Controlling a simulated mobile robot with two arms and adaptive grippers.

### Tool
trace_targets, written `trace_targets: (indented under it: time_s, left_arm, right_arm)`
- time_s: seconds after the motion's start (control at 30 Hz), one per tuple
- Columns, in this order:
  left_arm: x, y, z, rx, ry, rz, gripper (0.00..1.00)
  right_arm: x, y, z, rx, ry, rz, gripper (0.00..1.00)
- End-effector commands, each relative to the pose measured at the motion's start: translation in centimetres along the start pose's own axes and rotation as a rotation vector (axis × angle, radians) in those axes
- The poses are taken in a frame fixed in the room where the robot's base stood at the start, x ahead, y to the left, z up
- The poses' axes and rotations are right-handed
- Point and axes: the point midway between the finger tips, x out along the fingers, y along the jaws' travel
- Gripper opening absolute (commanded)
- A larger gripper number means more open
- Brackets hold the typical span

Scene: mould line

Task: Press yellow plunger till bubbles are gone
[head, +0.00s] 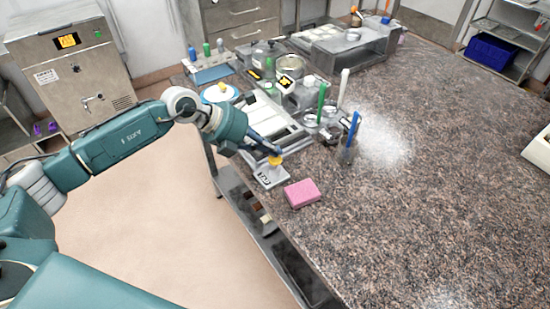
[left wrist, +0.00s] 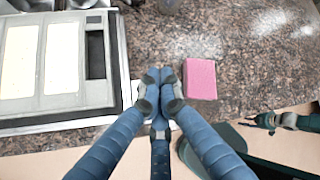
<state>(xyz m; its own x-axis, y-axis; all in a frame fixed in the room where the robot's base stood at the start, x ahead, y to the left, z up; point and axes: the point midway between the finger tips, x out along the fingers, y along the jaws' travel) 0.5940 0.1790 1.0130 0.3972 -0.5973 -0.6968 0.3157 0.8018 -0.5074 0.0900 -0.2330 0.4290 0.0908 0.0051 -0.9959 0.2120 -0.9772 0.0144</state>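The yellow plunger (head: 275,160) stands on a small pale grey base with dark markings (head: 268,177) near the front edge of the granite bench. My left gripper (head: 275,151) reaches down to the plunger's top; I cannot tell whether it touches or is just above. In the left wrist view its fingertips (left wrist: 160,78) are together with nothing seen between them, and they hide the plunger. No bubbles can be made out. My right gripper (left wrist: 252,122) seems to show small at the right of the left wrist view, over the floor; its finger state is unclear.
A pink sponge (head: 302,193) lies right of the base; it also shows in the left wrist view (left wrist: 200,79). A grey tray with pale panels (left wrist: 55,60) is left of the fingers. Green and blue handled tools (head: 351,130) stand behind.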

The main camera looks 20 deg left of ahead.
Motion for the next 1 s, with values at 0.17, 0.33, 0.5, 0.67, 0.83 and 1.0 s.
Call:
trace_targets:
  time_s: [0.17, 0.33, 0.5, 0.67, 0.83, 1.0]
  left_arm:
    - [0.00, -0.01, 0.01, 0.000, 0.000, 0.000, 0.00]
    - [0.11, 0.07, -0.08, 0.000, 0.000, 0.000, 0.00]
    - [0.27, 0.18, -0.19, 0.000, 0.000, 0.000, 0.00]
    - [0.41, 0.28, -0.30, 0.000, 0.000, 0.000, 0.00]
    - [0.56, 0.40, -0.44, 0.000, 0.001, 0.000, 0.00]
    - [0.72, 0.51, -0.57, -0.001, 0.002, 0.000, 0.00]
  right_arm:
    - [-0.01, -0.03, 0.00, 0.000, 0.000, 0.000, 0.41]
    - [0.11, -0.03, 0.02, 0.000, 0.000, 0.000, 0.41]
    - [0.28, -0.02, 0.03, 0.000, 0.000, 0.000, 0.41]
    - [0.42, -0.02, 0.04, 0.000, 0.000, 0.000, 0.41]
    - [0.58, -0.01, 0.06, 0.000, 0.000, 0.000, 0.41]
    - [0.74, 0.05, 0.08, -0.001, 0.000, 0.001, 0.41]
